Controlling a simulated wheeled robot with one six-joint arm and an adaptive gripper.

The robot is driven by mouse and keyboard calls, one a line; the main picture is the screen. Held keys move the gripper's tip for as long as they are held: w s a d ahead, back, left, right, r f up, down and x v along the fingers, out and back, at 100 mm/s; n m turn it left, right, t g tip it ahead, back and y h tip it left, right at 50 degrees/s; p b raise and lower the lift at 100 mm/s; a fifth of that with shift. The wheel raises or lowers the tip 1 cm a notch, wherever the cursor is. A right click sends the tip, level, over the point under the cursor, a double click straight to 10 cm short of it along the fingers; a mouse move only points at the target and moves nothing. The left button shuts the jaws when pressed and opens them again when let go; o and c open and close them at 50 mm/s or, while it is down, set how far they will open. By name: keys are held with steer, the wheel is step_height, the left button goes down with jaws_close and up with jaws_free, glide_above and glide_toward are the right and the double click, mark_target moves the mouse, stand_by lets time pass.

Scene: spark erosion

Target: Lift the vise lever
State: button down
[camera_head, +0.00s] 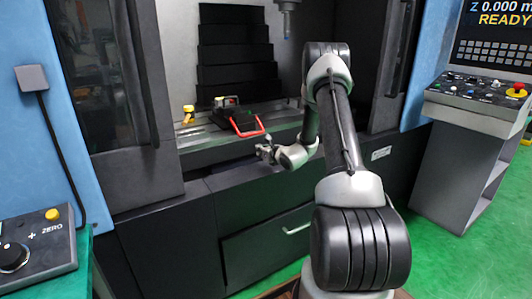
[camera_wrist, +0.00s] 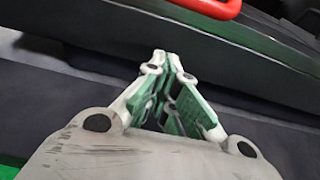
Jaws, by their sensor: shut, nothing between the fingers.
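The vise lever is a red U-shaped handle (camera_head: 247,126) on the front of the dark vise (camera_head: 226,112), which stands on the machine table. The lever hangs out toward the table's front edge. In the wrist view part of the red lever (camera_wrist: 212,7) shows at the top edge. My gripper (camera_head: 262,146) is just below and to the right of the lever, in front of the table edge, and apart from it. In the wrist view my gripper (camera_wrist: 166,58) is shut and empty, with its fingertips together below the lever.
The machine table (camera_head: 192,135) has a dark front edge close to my gripper. A small yellow item (camera_head: 188,114) stands left of the vise. A spindle (camera_head: 286,18) hangs above at the back. A drawer handle (camera_head: 296,228) is lower down. The control panel (camera_head: 480,95) is at right.

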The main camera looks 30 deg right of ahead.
steer(key=shift+x, duration=1.05)
step_height(320, 180, up, 4)
steer(key=shift+s+r+g, duration=0.25)
steer(key=shift+r+g, duration=0.1)
steer(key=shift+g, duration=0.25)
